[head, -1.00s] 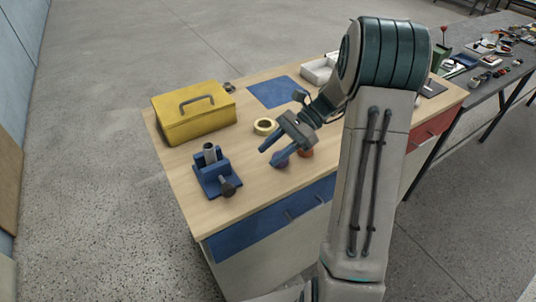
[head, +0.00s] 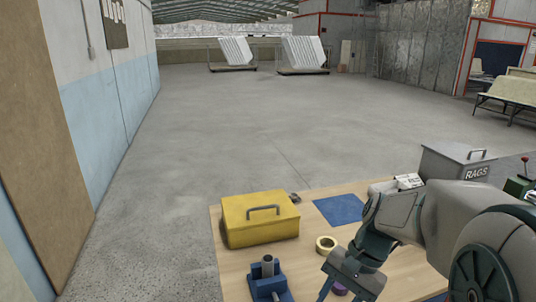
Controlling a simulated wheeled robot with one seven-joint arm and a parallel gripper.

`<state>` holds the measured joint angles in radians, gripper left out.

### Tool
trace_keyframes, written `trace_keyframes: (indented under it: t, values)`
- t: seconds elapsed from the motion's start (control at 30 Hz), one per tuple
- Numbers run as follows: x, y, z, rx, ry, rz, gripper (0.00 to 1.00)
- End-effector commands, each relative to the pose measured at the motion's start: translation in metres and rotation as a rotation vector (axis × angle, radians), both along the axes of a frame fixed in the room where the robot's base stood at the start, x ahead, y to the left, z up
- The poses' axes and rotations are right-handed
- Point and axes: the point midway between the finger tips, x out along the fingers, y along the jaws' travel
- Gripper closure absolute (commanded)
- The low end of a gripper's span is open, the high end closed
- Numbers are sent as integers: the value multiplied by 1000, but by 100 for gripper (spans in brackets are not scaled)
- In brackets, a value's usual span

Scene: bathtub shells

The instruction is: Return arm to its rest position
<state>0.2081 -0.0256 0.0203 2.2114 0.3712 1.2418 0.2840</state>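My arm enters from the lower right in the head view and reaches left over the workbench (head: 232,285). A small purple roll (head: 339,289) shows behind or between the fingers. The fingertips are close to the lower picture edge, so their height above the bench is hard to tell.
A yellow toolbox (head: 260,219) stands on the bench's left side, with a blue mat (head: 339,209) to its right. A grey RAGS bin (head: 456,162) is behind my arm. Open concrete floor lies beyond the bench. A wall (head: 95,110) runs along the left.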

Motion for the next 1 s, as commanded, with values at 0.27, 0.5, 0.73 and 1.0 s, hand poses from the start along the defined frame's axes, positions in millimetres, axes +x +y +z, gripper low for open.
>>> trace_keyframes:
  t: [0.27, 0.5, 0.73, 1.0]
  values:
    - [-42, -6, 13, -231, -316, 327, 59]
    - [-60, -13, 19, -370, -506, 539, 59]
    - [-64, -16, 20, -408, -555, 596, 59]
    - [-64, -15, 20, -406, -553, 593, 64]
